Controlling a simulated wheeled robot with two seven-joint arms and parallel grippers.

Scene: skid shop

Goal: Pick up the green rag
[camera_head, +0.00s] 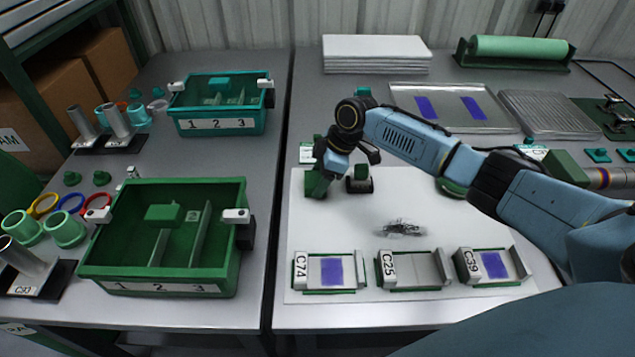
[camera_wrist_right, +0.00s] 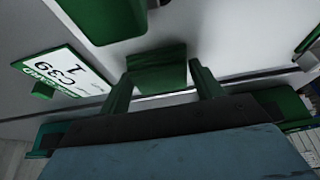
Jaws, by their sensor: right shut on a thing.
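My right gripper (camera_head: 325,168) reaches in from the right and points down over the far left part of the white mat. It is shut on a green piece that looks like the green rag (camera_head: 317,186), low over the mat or touching it; I cannot tell which. In the right wrist view the green rag (camera_wrist_right: 158,72) shows between the two dark green fingers of the right gripper (camera_wrist_right: 162,85). The fingers and hand hide part of it. My left gripper is not in view.
A white mat (camera_head: 340,228) holds trays C74 (camera_head: 345,272), C25 (camera_head: 428,268) and C39 (camera_head: 517,262). A small green and black block (camera_head: 359,181) stands right of the gripper. Green (camera_head: 237,265) and teal (camera_head: 220,127) bins stand left. The mat's middle left is clear.

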